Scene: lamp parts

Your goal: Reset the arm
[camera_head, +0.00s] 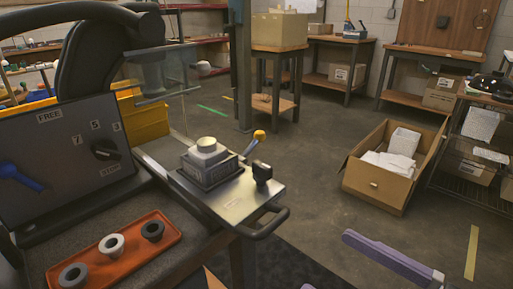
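No gripper of mine can be made out, and I see no arm that I can tell is mine. A fixture (210,164) with a pale round top sits on a metal plate (208,203) at the bench's right end. A short black knob (262,173) stands near the plate's right corner. A grey panel (60,150) on the left is marked "FREE", with several numbers. It carries a black dial (105,150) and a blue handle (20,176).
An orange tray (124,273) holds several ring-shaped parts. A clear shield (165,73) hangs behind the panel. An open cardboard box (378,187) stands on the floor at right. A lavender bar (388,258) crosses the lower right. Bare floor (300,180) lies between bench and box.

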